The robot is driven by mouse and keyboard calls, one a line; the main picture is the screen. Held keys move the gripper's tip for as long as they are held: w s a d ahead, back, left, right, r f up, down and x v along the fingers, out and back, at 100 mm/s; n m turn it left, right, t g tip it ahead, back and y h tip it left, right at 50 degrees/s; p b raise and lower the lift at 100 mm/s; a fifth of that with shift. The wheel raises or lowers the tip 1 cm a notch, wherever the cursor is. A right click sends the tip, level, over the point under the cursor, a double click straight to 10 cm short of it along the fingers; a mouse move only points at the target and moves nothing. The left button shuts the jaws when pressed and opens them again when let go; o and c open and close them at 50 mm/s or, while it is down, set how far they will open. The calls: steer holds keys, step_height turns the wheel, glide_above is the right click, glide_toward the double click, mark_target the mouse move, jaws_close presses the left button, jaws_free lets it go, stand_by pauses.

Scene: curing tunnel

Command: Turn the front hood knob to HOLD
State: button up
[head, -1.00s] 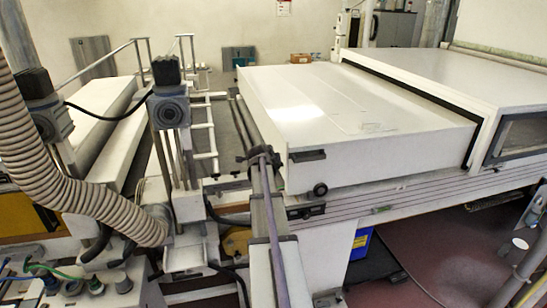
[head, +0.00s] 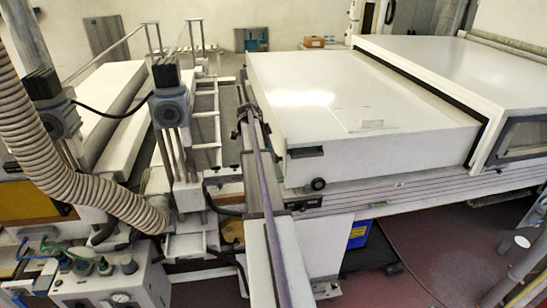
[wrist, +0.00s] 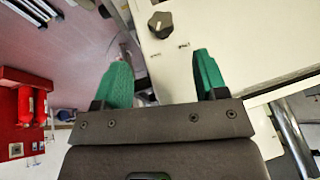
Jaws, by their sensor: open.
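The front hood knob (head: 318,184) is a small round black knob on the front face of the white hood (head: 375,85). In the wrist view the black knob (wrist: 160,24) sits near the top, on a pale panel, with a light mark on it. Two small printed labels lie below it, too small to read. My gripper (wrist: 160,76) has two green fingers, spread wide and empty. The knob appears beyond the gap between the fingertips, apart from both. In the head view the gripper cannot be made out; my arm reaches up in front of the hood's left edge.
A black handle (head: 306,152) sits on the hood front, left of and above the knob. A ribbed hose (head: 75,185) and motor-topped posts stand at left. A control box (head: 105,285) is lower left. A blue bin (head: 359,234) sits under the machine.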

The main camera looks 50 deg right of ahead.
mark_target(275, 157)
steer(key=b+x, duration=0.9)
steer(key=x, duration=0.2)
steer(key=shift+s+d+r, duration=0.1)
steer(key=shift+s+d, duration=0.05)
steer(key=shift+d, duration=0.05)
steer(key=shift+a+r, duration=0.1)
steer(key=shift+r, duration=0.05)
steer(key=c, duration=0.9)
steer(key=shift+s+a+f+t+h+b, duration=0.25)
steer(key=shift+t+h+b, duration=0.15)
steer(key=shift+t+h, duration=0.2)
steer(key=shift+m+t+h, duration=0.3)
steer(key=shift+w+d+r, duration=0.15)
steer(key=shift+r, duration=0.05)
steer(key=o, duration=0.9)
